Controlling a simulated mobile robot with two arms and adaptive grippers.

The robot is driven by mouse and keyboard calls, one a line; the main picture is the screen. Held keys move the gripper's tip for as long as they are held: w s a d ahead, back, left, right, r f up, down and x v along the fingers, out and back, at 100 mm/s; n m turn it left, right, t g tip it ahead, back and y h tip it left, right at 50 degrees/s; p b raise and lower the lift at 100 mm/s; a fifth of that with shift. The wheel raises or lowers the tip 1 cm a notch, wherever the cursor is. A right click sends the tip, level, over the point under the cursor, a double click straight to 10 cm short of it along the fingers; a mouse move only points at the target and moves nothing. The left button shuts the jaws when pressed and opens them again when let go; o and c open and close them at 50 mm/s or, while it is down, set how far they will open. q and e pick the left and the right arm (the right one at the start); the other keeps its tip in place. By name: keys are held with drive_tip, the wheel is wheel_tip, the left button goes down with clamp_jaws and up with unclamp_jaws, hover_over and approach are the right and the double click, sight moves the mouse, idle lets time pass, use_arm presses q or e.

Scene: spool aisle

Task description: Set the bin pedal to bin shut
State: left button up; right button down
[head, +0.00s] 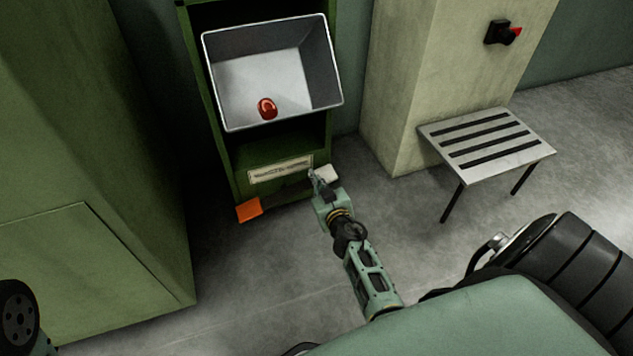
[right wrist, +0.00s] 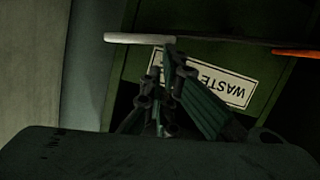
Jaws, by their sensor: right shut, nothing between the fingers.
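The bin is a green cabinet (head: 188,60) with a grey metal tray (head: 335,75) tilted out at its front, so it stands open. A red object (head: 267,108) lies in the tray. The bin pedal is a bar low on the front, with an orange left end (head: 248,210) and a white right end (head: 328,174). In the right wrist view the white end (right wrist: 138,38) and orange end (right wrist: 296,52) also show. My right gripper (head: 315,177) is shut and empty beside the white end; I cannot tell whether it touches. My left gripper is not in view.
A label (head: 281,170) is on the bin above the pedal. A large green cabinet (head: 90,150) fills the left. The floor between is clear.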

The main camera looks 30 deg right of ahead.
drive_tip(key=shift+s+d+f+m, duration=0.1)
drive_tip(key=shift+d+f+m, duration=0.2)
drive_tip(key=shift+d+m, duration=0.1)
drive_tip(key=shift+s+d+f+m+y, duration=0.1)
drive_tip(key=shift+d+f+m+y, duration=0.25)
drive_tip(key=shift+f+m, duration=0.3)
drive_tip(key=shift+s+d+f+m+y, duration=0.1)
drive_tip(key=shift+d+f+m+y, duration=0.1)
drive_tip(key=shift+d+f+m, duration=0.4)
drive_tip(key=shift+s+d+f+m+y, duration=0.1)
drive_tip(key=shift+d+f+m+y, duration=0.15)
drive_tip(key=shift+f+m, duration=0.4)
drive_tip(key=shift+f+t, duration=0.15)
drive_tip(key=shift+t, duration=0.15)
drive_tip(key=shift+w, duration=0.1)
